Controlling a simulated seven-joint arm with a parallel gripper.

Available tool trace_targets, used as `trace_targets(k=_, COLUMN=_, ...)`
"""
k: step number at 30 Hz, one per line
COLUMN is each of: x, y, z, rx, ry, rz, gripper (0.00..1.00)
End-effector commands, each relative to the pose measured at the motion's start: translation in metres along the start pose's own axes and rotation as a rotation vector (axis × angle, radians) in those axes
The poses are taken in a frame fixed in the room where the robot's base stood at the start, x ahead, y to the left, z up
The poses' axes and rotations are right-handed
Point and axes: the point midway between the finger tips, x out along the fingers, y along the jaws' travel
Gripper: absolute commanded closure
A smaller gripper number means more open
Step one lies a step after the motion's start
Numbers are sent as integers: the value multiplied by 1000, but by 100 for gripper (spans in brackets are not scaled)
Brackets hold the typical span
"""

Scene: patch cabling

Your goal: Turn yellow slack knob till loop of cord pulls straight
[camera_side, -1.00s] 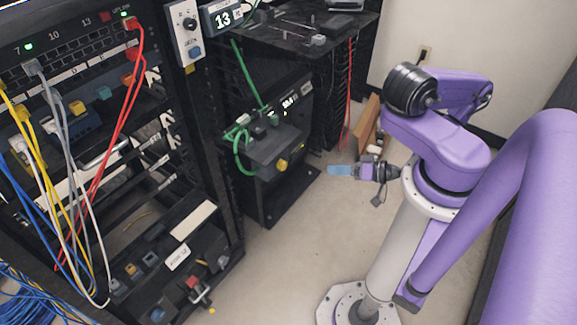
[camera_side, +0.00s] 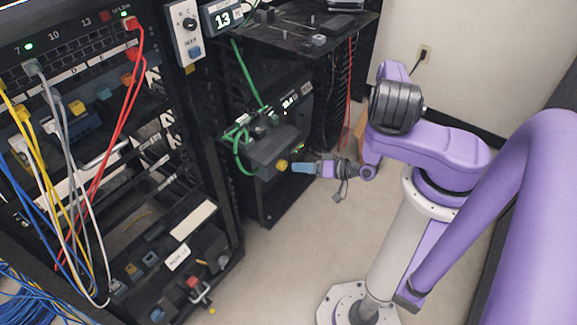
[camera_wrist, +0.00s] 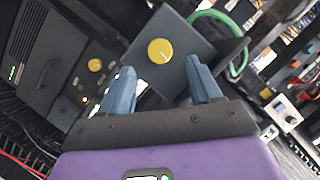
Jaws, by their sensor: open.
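The yellow slack knob (camera_side: 282,165) sits on the front of a dark box (camera_side: 268,146) in the rack. In the wrist view the round yellow knob (camera_wrist: 160,51) has a pale pointer mark and lies ahead of and between my fingertips. My gripper (camera_side: 296,167) has blue fingers, open and close in front of the knob. In the wrist view my gripper (camera_wrist: 158,74) has its fingers spread, one on each side below the knob; I cannot tell if they touch it. The green cord (camera_side: 240,155) hangs in a curved loop at the box's left; it also shows in the wrist view (camera_wrist: 232,40).
A second, smaller yellow knob (camera_wrist: 95,65) is on a panel to the left in the wrist view. A tall rack (camera_side: 190,130) with red, white, yellow and blue cables stands at left. A dark shelf (camera_side: 310,30) is above. The floor (camera_side: 290,250) below is clear.

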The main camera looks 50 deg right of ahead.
Motion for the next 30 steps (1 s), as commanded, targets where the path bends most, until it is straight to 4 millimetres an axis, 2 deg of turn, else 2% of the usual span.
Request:
trace_targets(k=6, x=34, y=-2, z=1, rx=-4, ry=-3, rz=-6, gripper=37)
trace_targets(k=12, x=54, y=-1, z=0, rx=-2, ry=-2, rz=-3, gripper=37)
trace_targets(k=23, x=59, y=0, z=0, rx=1, ry=1, rz=0, gripper=37)
trace_targets(k=24, x=59, y=0, z=0, rx=1, ry=1, rz=0, gripper=40)
trace_targets(k=29, x=59, y=0, z=0, rx=1, ry=0, rz=0, gripper=92)
trace_targets(k=30, x=59, y=0, z=0, rx=1, ry=0, rz=0, gripper=93)
